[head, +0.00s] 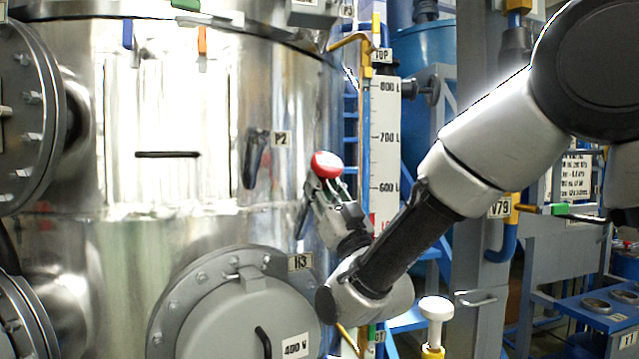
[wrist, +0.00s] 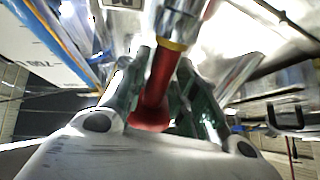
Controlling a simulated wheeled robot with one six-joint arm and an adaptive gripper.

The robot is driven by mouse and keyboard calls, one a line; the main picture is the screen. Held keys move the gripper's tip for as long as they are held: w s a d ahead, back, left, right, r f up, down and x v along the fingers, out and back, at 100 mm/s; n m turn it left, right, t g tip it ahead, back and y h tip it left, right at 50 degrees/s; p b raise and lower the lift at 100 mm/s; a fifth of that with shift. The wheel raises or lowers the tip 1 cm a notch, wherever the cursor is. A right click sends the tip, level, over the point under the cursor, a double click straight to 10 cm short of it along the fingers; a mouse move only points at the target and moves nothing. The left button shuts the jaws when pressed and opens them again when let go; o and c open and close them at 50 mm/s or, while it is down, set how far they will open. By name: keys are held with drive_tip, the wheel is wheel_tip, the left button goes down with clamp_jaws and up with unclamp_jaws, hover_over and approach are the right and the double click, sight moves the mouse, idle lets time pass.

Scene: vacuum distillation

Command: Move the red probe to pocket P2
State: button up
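The red probe (head: 326,165) is at my gripper (head: 333,183) in the head view, its rounded red end up at the fingertips. In the wrist view the red probe (wrist: 156,90) lies between the two fingers, with a yellow band and a metal shaft reaching away past the tips. The fingers look closed on it. The P2 label (head: 281,139) is on the steel vessel, left of and above my gripper. A dark slanted fitting (head: 256,158), seemingly pocket P2, sits just left of the label. The probe is apart from it. The pocket's mouth is not clear.
A litre scale (head: 385,140) stands just right of my gripper. A white-topped post (head: 436,308) stands below my arm.

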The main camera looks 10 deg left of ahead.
sight(335, 174)
clamp_jaws()
drive_tip(key=shift+s+d+r, duration=0.35)
drive_tip(key=shift+s+r, duration=0.05)
drive_tip(key=shift+r, duration=0.25)
drive_tip(key=shift+s+d+r, duration=0.35)
drive_tip(key=shift+s+r, duration=0.05)
drive_tip(key=shift+r, duration=0.2)
drive_tip(key=shift+s+d+r, duration=0.35)
drive_tip(key=shift+s+r, duration=0.05)
drive_tip(key=shift+r, duration=0.25)
drive_tip(key=shift+s+d+r, duration=0.35)
drive_tip(key=shift+s+r, duration=0.05)
drive_tip(key=shift+r, duration=0.25)
drive_tip(key=shift+s+d+r, duration=0.4)
drive_tip(key=shift+r, duration=0.25)
drive_tip(key=shift+s+d+r, duration=0.35)
drive_tip(key=shift+s+r, duration=0.05)
drive_tip(key=shift+r, duration=0.25)
drive_tip(key=shift+s, duration=0.1)
drive_tip(key=s+d+f, duration=0.1)
drive_tip(key=s+d, duration=0.3)
drive_tip(key=shift+s+f, duration=0.3)
drive_tip(key=shift+s, duration=0.1)
drive_tip(key=shift+d, duration=0.15)
